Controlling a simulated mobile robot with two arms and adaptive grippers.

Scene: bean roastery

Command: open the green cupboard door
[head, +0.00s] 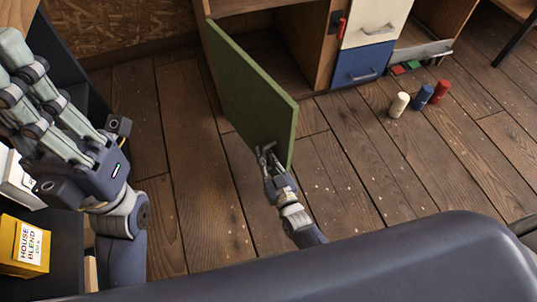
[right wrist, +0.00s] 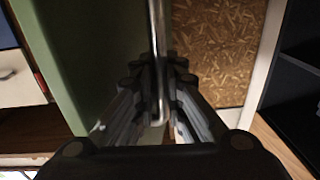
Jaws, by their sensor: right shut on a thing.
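The green cupboard door (head: 248,95) stands swung out from the wooden cupboard (head: 270,60), and the cupboard's inside shows behind it. In the right wrist view the door (right wrist: 85,60) fills the left side, with an upright metal bar handle (right wrist: 157,50) on its face. My right gripper (head: 266,158) is at the door's lower outer corner. In the right wrist view its fingers (right wrist: 158,105) are shut around the handle. My left gripper (head: 15,72) is at the far left, apart from the door, with its fingers spread and nothing seen between them.
A white drawer (head: 375,22) and blue drawer (head: 362,64) stand right of the cupboard. White (head: 399,105), blue (head: 423,97) and red (head: 440,92) cylinders stand on the plank floor. A yellow box (head: 24,246) sits on a dark shelf at left. The floor around the door is clear.

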